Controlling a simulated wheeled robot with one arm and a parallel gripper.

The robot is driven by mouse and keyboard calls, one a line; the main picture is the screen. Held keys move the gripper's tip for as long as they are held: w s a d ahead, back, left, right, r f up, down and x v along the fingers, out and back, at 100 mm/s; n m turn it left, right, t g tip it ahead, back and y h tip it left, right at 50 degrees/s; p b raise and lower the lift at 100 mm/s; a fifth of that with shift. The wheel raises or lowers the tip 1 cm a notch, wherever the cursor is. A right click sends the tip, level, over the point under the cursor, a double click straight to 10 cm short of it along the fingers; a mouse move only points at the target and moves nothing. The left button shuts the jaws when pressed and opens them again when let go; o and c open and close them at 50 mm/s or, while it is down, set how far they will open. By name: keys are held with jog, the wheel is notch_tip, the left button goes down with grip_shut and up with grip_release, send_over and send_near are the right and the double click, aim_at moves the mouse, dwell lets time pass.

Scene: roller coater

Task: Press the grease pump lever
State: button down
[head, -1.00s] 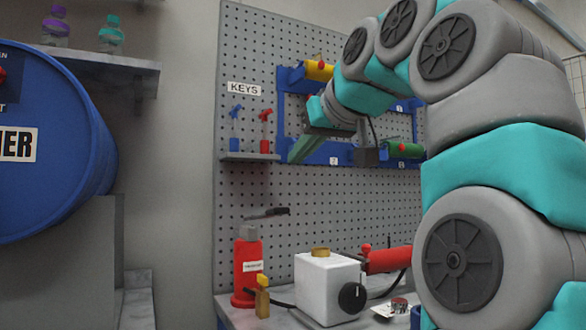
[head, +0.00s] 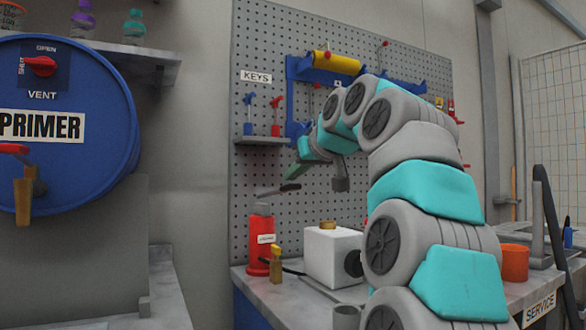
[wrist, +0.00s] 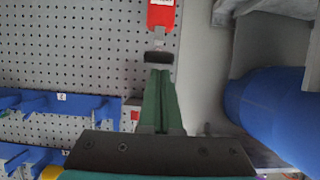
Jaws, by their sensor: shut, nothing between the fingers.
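The red grease pump (head: 259,242) stands upright on the bench near the pegboard, with a pale label. Its lever (head: 279,190) sticks out to the right from the top and ends in a dark grip. My gripper (head: 294,172) is shut and empty, its green fingers just above the dark grip in the head view. In the wrist view the shut fingers (wrist: 158,75) point at the dark lever grip (wrist: 158,57), which partly overlaps their tips. The red pump body (wrist: 161,14) shows beyond it. I cannot tell whether the tips touch the lever.
A brass-coloured valve (head: 275,265) and a white box (head: 330,253) stand beside the pump. A key shelf (head: 262,140) and blue roller rack (head: 297,68) are on the pegboard. A blue primer drum (head: 100,165) is at left, an orange bucket (head: 514,262) at right.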

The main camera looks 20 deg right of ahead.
jog(key=shift+f, duration=0.15)
notch_tip(320, 180, down, 8)
jog(key=t+b, duration=0.3)
jog(key=b, duration=1)
jog(key=shift+s+t+b, duration=0.35)
jog(key=shift+s+t, duration=0.05)
jog(key=shift+s, duration=0.05)
jog(key=r+p, duration=0.2)
jog(key=r, duration=0.1)
jog(key=r+p, duration=0.1)
jog(key=r, duration=0.1)
jog(key=shift+s, duration=0.25)
send_near(294, 189)
jog(key=shift+s+d+r, duration=0.1)
jog(key=shift+s+r, duration=0.05)
jog(key=shift+s, duration=0.25)
jog(key=shift+s+d+r, duration=0.1)
jog(key=shift+s+r, duration=0.05)
jog(key=shift+s, duration=0.25)
